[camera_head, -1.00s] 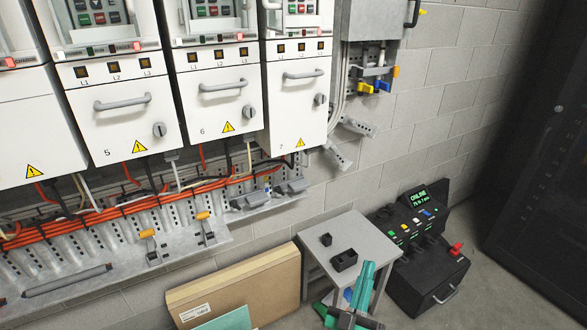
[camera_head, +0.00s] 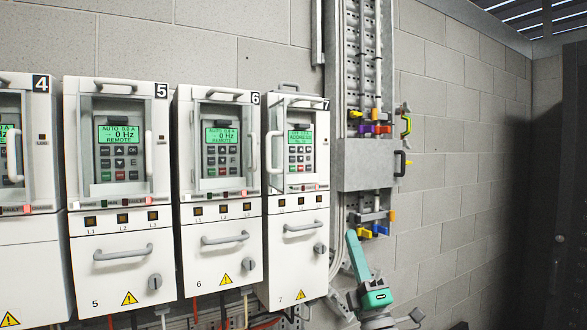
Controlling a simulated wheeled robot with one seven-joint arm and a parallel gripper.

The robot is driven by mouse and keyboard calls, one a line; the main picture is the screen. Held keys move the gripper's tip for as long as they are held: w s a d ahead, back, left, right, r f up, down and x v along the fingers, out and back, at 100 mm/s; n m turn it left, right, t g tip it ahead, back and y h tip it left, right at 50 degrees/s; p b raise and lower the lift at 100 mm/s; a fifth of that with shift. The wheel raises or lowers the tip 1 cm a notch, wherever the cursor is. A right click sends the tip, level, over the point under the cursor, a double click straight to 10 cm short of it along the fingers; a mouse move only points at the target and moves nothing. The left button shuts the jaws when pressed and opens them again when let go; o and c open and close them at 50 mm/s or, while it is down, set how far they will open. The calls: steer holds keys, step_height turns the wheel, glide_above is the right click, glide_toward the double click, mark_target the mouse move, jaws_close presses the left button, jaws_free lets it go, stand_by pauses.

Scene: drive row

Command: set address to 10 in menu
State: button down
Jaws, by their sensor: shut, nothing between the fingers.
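Drive 7 (camera_head: 296,225) is at the right end of a row of white drives. Its keypad (camera_head: 300,161) has several small buttons, some green and red. The green display (camera_head: 300,139) above them shows text too small to read surely; it looks different from the screens beside it. The displays of drive 5 (camera_head: 119,133) and drive 6 (camera_head: 220,136) read AUTO, 0 Hz and REMOTE. A teal link of my arm rises at the lower right of drive 7, apart from the keypad in the picture. My gripper's fingers cannot be made out.
Pale vertical bar handles stand beside the keypads, one (camera_head: 270,150) left of drive 7's. A grey box (camera_head: 366,163) with wiring and coloured connectors (camera_head: 375,129) is right of drive 7. Bare block wall (camera_head: 440,190) lies farther right, then a dark cabinet (camera_head: 565,190).

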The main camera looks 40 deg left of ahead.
steer(key=s+a+r+n+g+y, duration=0.1)
steer(key=a+r+n+g+y, duration=0.1)
steer(key=r+n, duration=0.4)
steer(key=s+a+r+n+g+y, duration=0.2)
steer(key=a+r+n+g, duration=0.2)
steer(key=r, duration=1)
steer(key=n+g, duration=0.2)
steer(key=n, duration=0.1)
steer(key=shift+s+a+r+g, duration=0.25)
steer(key=shift+s+r+g, duration=0.05)
steer(key=shift+w+a, duration=0.55)
steer(key=shift+a, duration=0.8)
steer(key=shift+w+a, duration=0.55)
steer(key=shift+a, duration=0.8)
steer(key=shift+w+a, duration=0.55)
steer(key=shift+a, duration=0.8)
steer(key=shift+a, duration=0.1)
steer(key=shift+w+a, duration=0.25)
steer(key=shift+a, duration=0.05)
steer(key=shift+w+a, duration=0.15)
steer(key=shift+a, duration=0.2)
steer(key=shift+d, duration=0.15)
steer(key=shift+s+d, duration=0.35)
steer(key=shift+d, duration=0.25)
